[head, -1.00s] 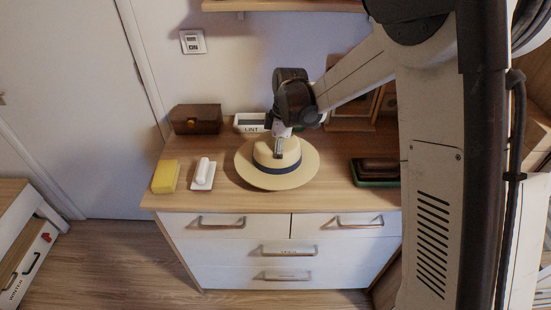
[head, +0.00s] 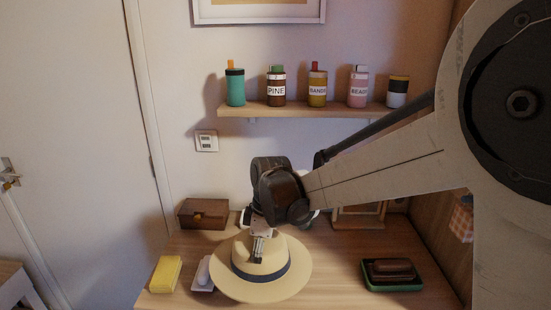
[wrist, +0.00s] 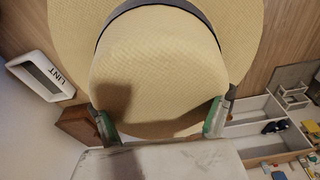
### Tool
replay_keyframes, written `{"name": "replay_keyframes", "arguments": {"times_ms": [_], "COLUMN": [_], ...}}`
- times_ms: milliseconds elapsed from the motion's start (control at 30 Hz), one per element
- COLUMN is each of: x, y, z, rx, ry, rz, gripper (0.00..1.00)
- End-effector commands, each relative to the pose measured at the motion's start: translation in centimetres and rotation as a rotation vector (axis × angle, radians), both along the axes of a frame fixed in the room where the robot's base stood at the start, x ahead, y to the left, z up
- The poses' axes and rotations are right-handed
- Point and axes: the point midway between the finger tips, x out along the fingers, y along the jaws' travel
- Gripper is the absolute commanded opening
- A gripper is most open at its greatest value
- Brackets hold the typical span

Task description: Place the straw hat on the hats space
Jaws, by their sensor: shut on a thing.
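The straw hat (head: 285,258) is pale with a dark blue band and a wide round brim. My gripper (head: 258,250) is shut on its crown from above; in the wrist view the two green-padded fingers (wrist: 160,122) press on either side of the crown (wrist: 155,70). The hat is upright and appears raised above the wooden dresser top (head: 335,285). Its brim overlaps the edge of the white brush in the head view. I cannot make out a space marked for hats.
A yellow block (head: 165,273), white brush (head: 203,274) and brown box (head: 203,213) are at left; a dark brush on a green tray (head: 390,286) is at right. A shelf (head: 300,111) with several bottles is above.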

Motion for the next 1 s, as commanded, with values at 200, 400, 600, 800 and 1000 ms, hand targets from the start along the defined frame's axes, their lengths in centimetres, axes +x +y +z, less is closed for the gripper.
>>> {"name": "replay_keyframes", "arguments": {"times_ms": [200, 400, 600, 800, 1000], "x": [2.2, 3.4, 3.8, 3.6, 3.5], "y": [-7.2, -14.9, -21.3, -24.7, -25.4], "z": [-0.7, -1.3, -1.8, -2.1, -2.1], "rx": [-0.015, -0.019, -0.009, -0.001, 0.003], "ry": [0.006, 0.005, -0.001, -0.006, -0.007], "rz": [-0.409, -0.857, -1.234, -1.441, -1.489], "gripper": [0.48, 0.48, 0.48, 0.48, 0.48]}}
